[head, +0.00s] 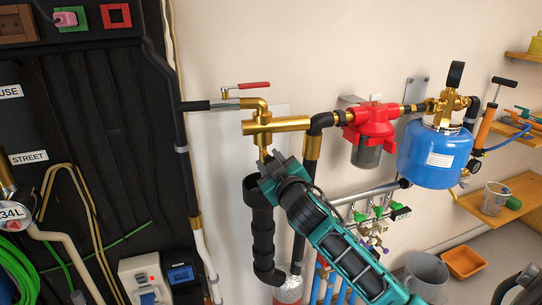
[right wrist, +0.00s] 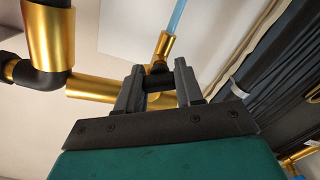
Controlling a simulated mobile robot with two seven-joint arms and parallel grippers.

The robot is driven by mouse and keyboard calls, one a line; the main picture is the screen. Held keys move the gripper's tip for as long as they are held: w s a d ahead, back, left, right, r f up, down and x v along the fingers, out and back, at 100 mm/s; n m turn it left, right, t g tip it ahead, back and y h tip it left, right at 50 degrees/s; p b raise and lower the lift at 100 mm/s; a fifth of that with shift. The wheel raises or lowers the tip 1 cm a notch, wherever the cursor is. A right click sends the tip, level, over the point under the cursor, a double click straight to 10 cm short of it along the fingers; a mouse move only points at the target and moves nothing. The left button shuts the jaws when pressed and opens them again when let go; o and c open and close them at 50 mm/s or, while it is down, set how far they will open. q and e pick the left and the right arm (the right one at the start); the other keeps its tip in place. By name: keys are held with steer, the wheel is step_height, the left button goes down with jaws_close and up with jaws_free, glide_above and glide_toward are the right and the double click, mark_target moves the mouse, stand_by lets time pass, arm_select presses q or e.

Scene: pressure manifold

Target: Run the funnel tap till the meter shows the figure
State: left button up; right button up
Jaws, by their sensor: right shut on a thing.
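The brass pipe body (head: 278,124) on the wall has a short brass outlet (head: 263,149) pointing down, above the black funnel pipe (head: 262,222). My right gripper (head: 266,168) is at this outlet, just above the funnel mouth. In the right wrist view its fingers (right wrist: 158,90) are shut on a small black part (right wrist: 159,84), apparently the funnel tap's handle. The gripper hides most of the tap in the head view. A small blue display (head: 181,274) is at lower left; its figure is too small to read. My left gripper is not in view.
A red-handled lever valve (head: 248,87) sits above the brass body. A red filter (head: 372,122) and a blue tank (head: 434,154) are to the right. Green-handled valves (head: 377,211) lie below, near my right arm. A round "34L" label (head: 14,213) is at far left.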

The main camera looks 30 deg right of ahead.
steer(key=shift+n+p, duration=0.35)
steer(key=shift+n, duration=0.65)
steer(key=o, duration=1)
steer(key=shift+o, duration=0.2)
steer(key=v, duration=1.3)
steer(key=shift+w, duration=0.1)
